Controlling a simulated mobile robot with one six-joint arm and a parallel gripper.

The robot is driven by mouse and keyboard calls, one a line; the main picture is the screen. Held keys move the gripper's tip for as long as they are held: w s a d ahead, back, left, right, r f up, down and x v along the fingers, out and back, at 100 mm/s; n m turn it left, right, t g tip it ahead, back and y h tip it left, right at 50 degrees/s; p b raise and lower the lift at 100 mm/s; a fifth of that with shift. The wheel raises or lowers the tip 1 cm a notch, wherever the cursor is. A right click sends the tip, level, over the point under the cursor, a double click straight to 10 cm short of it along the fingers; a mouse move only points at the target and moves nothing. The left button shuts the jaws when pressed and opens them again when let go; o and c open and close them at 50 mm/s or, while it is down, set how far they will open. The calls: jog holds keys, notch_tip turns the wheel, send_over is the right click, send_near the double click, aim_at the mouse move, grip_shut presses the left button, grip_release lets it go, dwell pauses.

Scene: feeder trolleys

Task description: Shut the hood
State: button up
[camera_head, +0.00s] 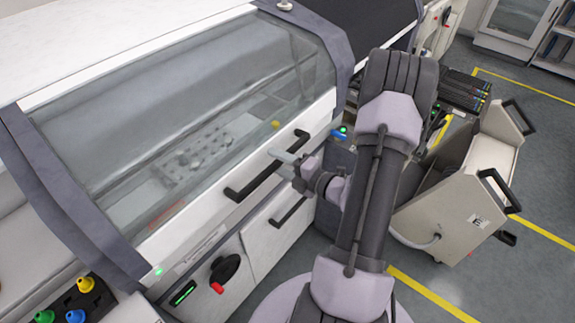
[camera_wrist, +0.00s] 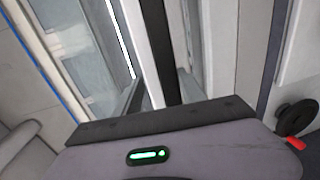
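The hood (camera_head: 75,128) is a large clear cover with a white front frame on the machine at the left. Its lower edge lies low, close to the machine's front; I cannot tell if it is fully down. A black bar handle (camera_head: 250,182) runs along the front frame. My gripper (camera_head: 285,158) is at the upper right part of this handle and hides a little of it. In the wrist view the dark bar (camera_wrist: 160,45) runs down between my fingers (camera_wrist: 160,92), which look apart. Contact with the bar is not clear.
Below the hood are a white drawer front with a second black handle (camera_head: 288,212) and a black rotary switch with a red tip (camera_head: 225,268). A beige feeder trolley (camera_head: 450,212) stands right of my arm. Yellow floor lines and open grey floor lie beyond it.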

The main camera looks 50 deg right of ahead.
jog(key=s+d+r+p, duration=0.1)
jog(key=s+r+p, duration=0.1)
jog(key=s, duration=1.5)
jog(key=shift+d+r, duration=0.15)
jog(key=shift+r, duration=0.2)
